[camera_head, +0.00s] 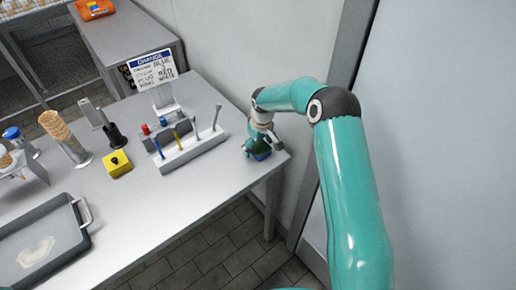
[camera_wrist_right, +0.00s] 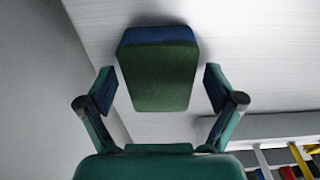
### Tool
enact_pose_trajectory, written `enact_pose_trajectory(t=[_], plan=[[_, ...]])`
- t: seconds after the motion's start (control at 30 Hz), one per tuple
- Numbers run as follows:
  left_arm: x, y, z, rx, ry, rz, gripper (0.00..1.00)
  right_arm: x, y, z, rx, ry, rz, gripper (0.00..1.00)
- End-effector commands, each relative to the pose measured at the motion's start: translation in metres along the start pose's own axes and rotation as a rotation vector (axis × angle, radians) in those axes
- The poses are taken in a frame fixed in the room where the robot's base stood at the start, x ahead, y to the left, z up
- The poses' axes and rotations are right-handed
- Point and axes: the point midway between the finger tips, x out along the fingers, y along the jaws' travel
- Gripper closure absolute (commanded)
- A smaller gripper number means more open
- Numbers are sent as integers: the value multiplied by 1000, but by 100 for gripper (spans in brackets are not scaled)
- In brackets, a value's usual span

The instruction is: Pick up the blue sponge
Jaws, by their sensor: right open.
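The blue sponge (camera_wrist_right: 158,35) has a dark green pad on one face and lies on the table in the right wrist view. In the head view a bit of the sponge (camera_head: 262,155) shows at the table's right corner, mostly hidden by my right gripper (camera_head: 257,147). The right gripper (camera_wrist_right: 160,85) is open, with one finger on each side of the sponge's near end. Gaps show between the fingers and the sponge. My left gripper is out of view.
A grey rack (camera_head: 190,152) with colored handles stands left of my right gripper, with a sign (camera_head: 152,71) behind it. A yellow block (camera_head: 117,164), cones (camera_head: 62,134) and a tray (camera_head: 78,245) stand farther left. The wall is close behind the arm.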

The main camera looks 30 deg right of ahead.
Motion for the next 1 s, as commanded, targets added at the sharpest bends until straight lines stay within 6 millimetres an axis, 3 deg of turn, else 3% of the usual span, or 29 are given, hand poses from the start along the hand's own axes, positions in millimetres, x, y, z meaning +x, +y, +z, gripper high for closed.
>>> enact_pose_trajectory(t=[0.17, 0.4, 1.0], plan=[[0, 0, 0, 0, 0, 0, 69, 0, 0, 0, -1, 0, 0, 12], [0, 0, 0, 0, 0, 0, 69, 0, 0, 0, -1, 0, 0, 50], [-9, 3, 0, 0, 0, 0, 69, -7, 0, -1, -1, 0, 0, 53]])
